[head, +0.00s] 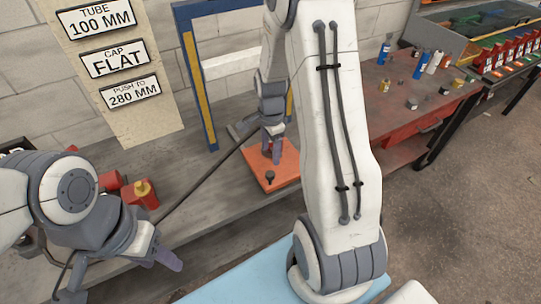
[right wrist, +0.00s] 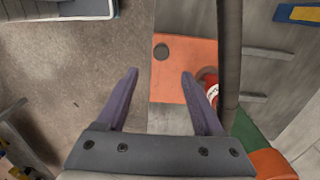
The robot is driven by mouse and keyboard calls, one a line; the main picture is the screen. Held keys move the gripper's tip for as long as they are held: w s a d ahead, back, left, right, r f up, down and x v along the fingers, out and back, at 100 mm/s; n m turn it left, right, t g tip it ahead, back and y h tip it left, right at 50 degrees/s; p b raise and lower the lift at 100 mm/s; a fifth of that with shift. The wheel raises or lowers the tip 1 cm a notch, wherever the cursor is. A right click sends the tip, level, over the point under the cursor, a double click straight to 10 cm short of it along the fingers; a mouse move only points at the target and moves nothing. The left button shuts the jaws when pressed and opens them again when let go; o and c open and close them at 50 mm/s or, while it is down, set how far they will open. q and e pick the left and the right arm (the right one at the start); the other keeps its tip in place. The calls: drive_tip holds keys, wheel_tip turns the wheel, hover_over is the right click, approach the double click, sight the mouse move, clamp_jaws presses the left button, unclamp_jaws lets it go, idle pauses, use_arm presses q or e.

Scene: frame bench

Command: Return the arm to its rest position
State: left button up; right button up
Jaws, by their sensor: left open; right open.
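My right gripper (head: 270,152) hangs over the orange plate (head: 288,166) on the bench. Its two purple fingers are apart and nothing is between them in the right wrist view (right wrist: 160,82). The orange plate also shows there (right wrist: 185,60), with a dark round piece (right wrist: 161,52) on it. My left gripper (head: 160,256) is at the lower left, in front of the bench edge, open; I see nothing held in it, though part of it is hidden. My large white right arm (head: 335,120) crosses the head view.
A long dark rod (head: 205,180) slants across the bench. Red parts with a yellow piece (head: 143,190) sit near my left arm. A red can (right wrist: 211,92) is close to the right finger. Small items stand on the right-hand table (head: 450,105).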

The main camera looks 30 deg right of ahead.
idle(0.4)
drive_tip(key=s+a+r+n, duration=0.2)
drive_tip(key=a+r+n, duration=0.45)
drive_tip(key=a, duration=0.35)
drive_tip(key=s+a+r+n, duration=0.4)
drive_tip(key=s+a+n, duration=0.3)
drive_tip(key=s+n, duration=0.2)
drive_tip(key=s+a+r+n+y, duration=0.1)
drive_tip(key=s+a+r+n, duration=0.3)
drive_tip(key=s+a+n, duration=0.4)
drive_tip(key=shift+s+n, duration=1.05)
drive_tip(key=shift+n, duration=0.2)
